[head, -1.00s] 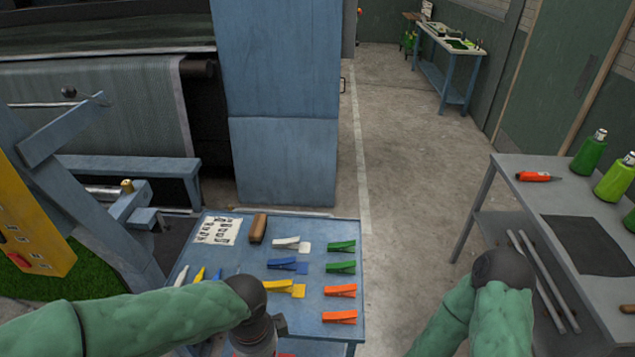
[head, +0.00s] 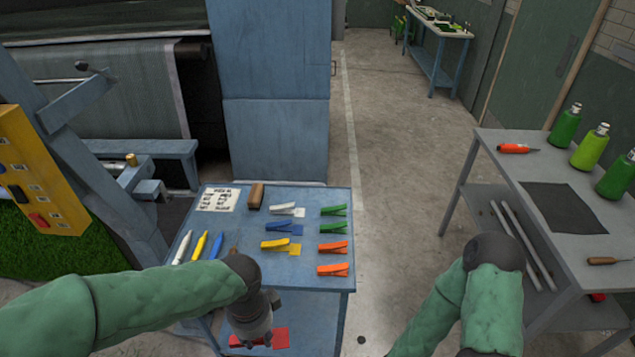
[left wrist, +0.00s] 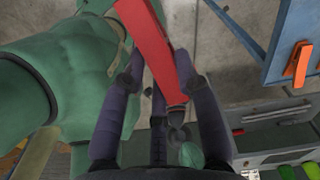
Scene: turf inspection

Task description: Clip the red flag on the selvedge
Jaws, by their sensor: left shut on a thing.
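My left gripper (head: 252,325) points down at the near edge of the blue table. It is shut on the red flag clip (head: 275,338), which is partly hidden behind the gripper. In the left wrist view the red clip (left wrist: 150,40) runs as a long bar between the two fingers (left wrist: 158,82). The grey-green sheet (head: 110,95) on the machine at upper left has a pale right edge (head: 181,95), which looks like a selvedge. The held clip is well apart from it. My right arm shows at lower right, but its gripper is out of view.
The blue table (head: 300,278) holds white, blue, yellow, green and orange clips, markers, a printed card (head: 218,199) and a brown block (head: 256,196). A yellow button box (head: 38,175) and blue frame stand left. A grey bench (head: 520,170) stands right. Open floor lies between.

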